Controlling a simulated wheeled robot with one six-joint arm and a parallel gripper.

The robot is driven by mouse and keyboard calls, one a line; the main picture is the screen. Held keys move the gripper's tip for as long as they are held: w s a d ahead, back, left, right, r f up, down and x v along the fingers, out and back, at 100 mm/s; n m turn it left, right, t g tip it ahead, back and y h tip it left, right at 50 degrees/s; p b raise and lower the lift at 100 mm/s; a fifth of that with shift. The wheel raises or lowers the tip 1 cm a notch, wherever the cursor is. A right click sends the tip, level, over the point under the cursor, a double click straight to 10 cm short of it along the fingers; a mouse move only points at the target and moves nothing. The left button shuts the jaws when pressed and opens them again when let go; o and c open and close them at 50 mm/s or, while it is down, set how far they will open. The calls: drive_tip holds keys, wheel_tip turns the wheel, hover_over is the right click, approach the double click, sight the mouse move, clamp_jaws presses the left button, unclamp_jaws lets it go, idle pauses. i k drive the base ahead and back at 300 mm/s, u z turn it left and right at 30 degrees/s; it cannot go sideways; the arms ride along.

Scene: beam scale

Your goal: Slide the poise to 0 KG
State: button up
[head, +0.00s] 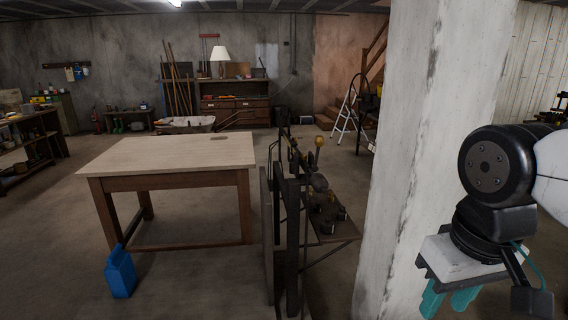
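The beam scale (293,235) appears to be the dark metal and wood stand in the middle of the head view, right of the wooden table. A yellow round knob (319,141) stands near its top. The beam is seen nearly end-on, so I cannot clearly make out the poise, its position or the KG marks. My gripper (447,308) hangs at the lower right with teal fingers pointing down. The fingers are apart with nothing seen between them. It is well to the right of the scale, with the concrete pillar between them in the picture.
A concrete pillar (408,140) rises between the scale and my arm. A wooden table (170,155) stands left of the scale, with a blue container (120,273) on the floor by its leg. A stepladder (346,112) stands behind.

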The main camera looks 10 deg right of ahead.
sight(291, 162)
drive_tip(key=z, duration=0.35)
drive_tip(key=k, duration=1)
drive_tip(key=z, duration=1.25)
drive_tip(key=i, duration=4.75)
drive_tip(key=u, duration=0.55)
drive_tip(key=i, duration=1.3)
drive_tip(key=u, duration=1.85)
drive_tip(key=i, duration=0.95)
drive_tip(key=u, duration=1.1)
drive_tip(key=i, duration=0.3)
drive_tip(key=u, duration=0.05)
